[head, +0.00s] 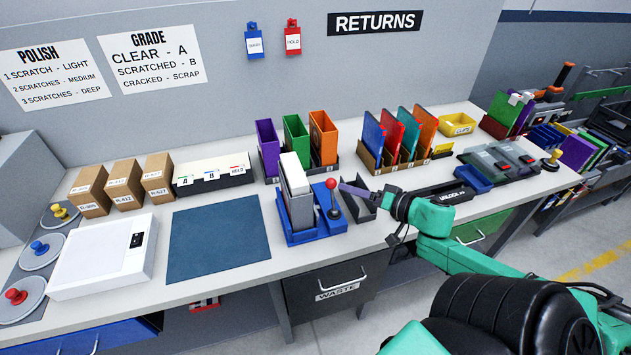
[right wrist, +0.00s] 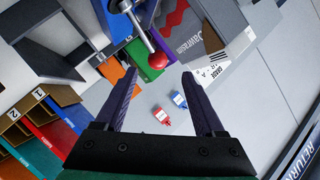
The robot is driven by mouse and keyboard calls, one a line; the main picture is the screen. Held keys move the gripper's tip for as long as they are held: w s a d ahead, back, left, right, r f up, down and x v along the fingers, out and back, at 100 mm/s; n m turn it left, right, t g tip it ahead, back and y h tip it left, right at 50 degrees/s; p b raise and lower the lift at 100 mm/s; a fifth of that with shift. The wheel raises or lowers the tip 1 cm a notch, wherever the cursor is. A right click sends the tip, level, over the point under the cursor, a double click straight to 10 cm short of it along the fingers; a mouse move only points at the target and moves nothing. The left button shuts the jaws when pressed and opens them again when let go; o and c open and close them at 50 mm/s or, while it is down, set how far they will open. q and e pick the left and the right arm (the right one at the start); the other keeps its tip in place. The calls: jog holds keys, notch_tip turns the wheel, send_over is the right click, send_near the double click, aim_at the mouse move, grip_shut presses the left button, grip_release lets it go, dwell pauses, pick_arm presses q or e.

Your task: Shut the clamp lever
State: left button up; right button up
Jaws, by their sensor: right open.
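The clamp (head: 312,226) is a blue fixture near the bench's front edge, holding an upright grey-and-white block (head: 297,190). Its lever has a red ball knob (head: 331,184) and stands roughly upright at the fixture's right side. In the right wrist view the knob (right wrist: 158,61) sits at the end of a shiny rod (right wrist: 136,28). In the wrist view my right gripper (right wrist: 155,78) is open, with the knob just beyond the gap between the fingertips. My left gripper is not in view.
A blue mat (head: 218,240) lies left of the clamp. Purple, green and orange bins (head: 297,140) stand behind it, and a rack of colored folders (head: 398,138) is behind right. A dark open tray (head: 358,204) sits close to the right of the lever.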

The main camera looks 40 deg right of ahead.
aim_at(332, 195)
jog(key=b+x, duration=0.1)
jog(key=x, duration=1)
jog(key=shift+w+d+f, duration=0.1)
jog(key=shift+w+f, duration=0.05)
jog(key=shift+w, duration=0.1)
grip_shut()
